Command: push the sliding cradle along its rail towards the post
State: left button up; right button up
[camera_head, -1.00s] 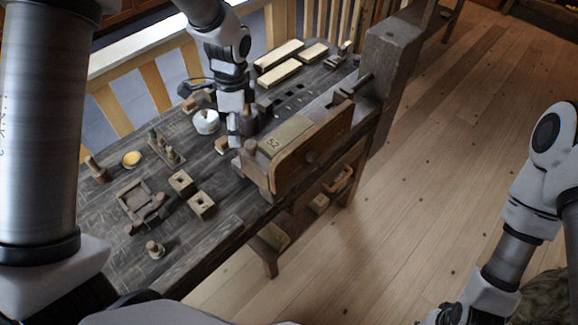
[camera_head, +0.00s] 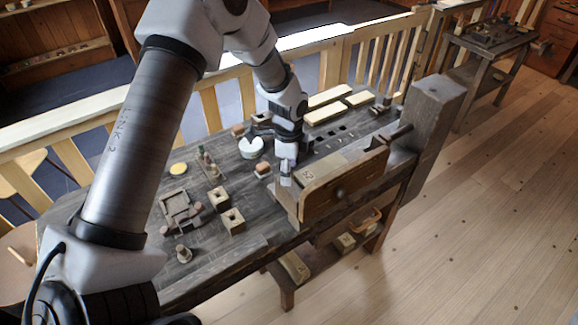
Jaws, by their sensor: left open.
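The wooden piece that looks like the sliding cradle (camera_head: 345,190) is a long brown block with a broad front board, at the front right edge of the dark workbench. The thick upright wooden post (camera_head: 432,115) stands beyond its right end, with a gap between them. A rail beneath the cradle cannot be made out clearly. My left gripper (camera_head: 286,178) is open and points down by the cradle's left end, on the side away from the post. I cannot tell whether it touches the cradle. My right gripper is out of view.
Small square blocks (camera_head: 233,221), a tray (camera_head: 176,208), a white pot (camera_head: 251,147) and a yellow disc (camera_head: 178,168) lie on the bench left of the cradle. Pale boards (camera_head: 326,112) lie at the back. A railing runs behind; open floor (camera_head: 470,230) lies right.

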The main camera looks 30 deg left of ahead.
pick_arm(q)
jog(key=shift+w+a+f, duration=0.1)
jog(key=shift+a+f, duration=0.05)
jog(key=shift+a, duration=0.1)
jog(key=shift+c, duration=0.7)
grip_shut()
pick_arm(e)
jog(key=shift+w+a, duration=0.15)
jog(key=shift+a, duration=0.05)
pick_arm(q)
jog(key=shift+w, duration=0.15)
